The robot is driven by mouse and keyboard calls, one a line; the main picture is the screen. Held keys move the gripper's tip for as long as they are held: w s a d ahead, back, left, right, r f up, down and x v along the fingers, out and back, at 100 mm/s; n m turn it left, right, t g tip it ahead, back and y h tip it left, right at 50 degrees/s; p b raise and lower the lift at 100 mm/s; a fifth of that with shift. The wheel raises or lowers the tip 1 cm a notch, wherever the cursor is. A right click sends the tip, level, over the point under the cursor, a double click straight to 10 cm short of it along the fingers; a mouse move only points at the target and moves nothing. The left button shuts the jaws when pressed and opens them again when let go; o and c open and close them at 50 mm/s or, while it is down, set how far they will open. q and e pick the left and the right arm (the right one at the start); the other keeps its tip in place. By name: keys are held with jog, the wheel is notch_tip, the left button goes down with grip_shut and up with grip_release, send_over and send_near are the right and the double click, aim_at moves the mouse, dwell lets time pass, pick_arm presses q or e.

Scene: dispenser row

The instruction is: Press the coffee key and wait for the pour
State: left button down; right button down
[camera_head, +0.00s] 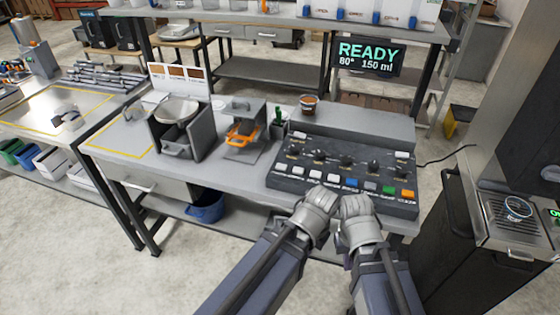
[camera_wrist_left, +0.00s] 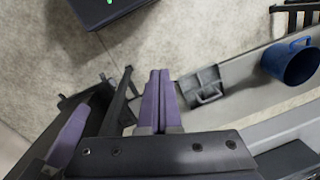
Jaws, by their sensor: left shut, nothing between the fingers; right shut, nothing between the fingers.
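The dark control panel (camera_head: 345,170) lies on the bench with a front row of keys: white ones, then blue, grey, green (camera_head: 389,190) and orange (camera_head: 407,194). Their labels are too small to read, so I cannot tell the coffee key. A display (camera_head: 368,58) behind reads READY, 80°, 150 ml. My two wrists are side by side at the panel's front edge.
A black machine with a metal drip tray (camera_head: 517,215) stands at the right. A small brown cup (camera_head: 308,104) sits behind the panel.

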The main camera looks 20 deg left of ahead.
pick_arm(q)
notch_tip(320, 180, up, 21)
jog(key=n+t+h+p, duration=0.3)
jog(key=t+h+p, duration=0.4)
jog(key=p, duration=0.7)
send_over(278, 167)
jog(key=h, duration=0.1)
jog(key=shift+f+g, duration=0.15)
jog(key=shift+g, duration=0.25)
jog(key=shift+f, duration=0.15)
notch_tip(278, 167, down, 9)
jog(key=b, duration=0.8)
jog(key=shift+d+r+b, duration=0.1)
jog(key=shift+r+b, duration=0.1)
jog(key=shift+b, duration=0.15)
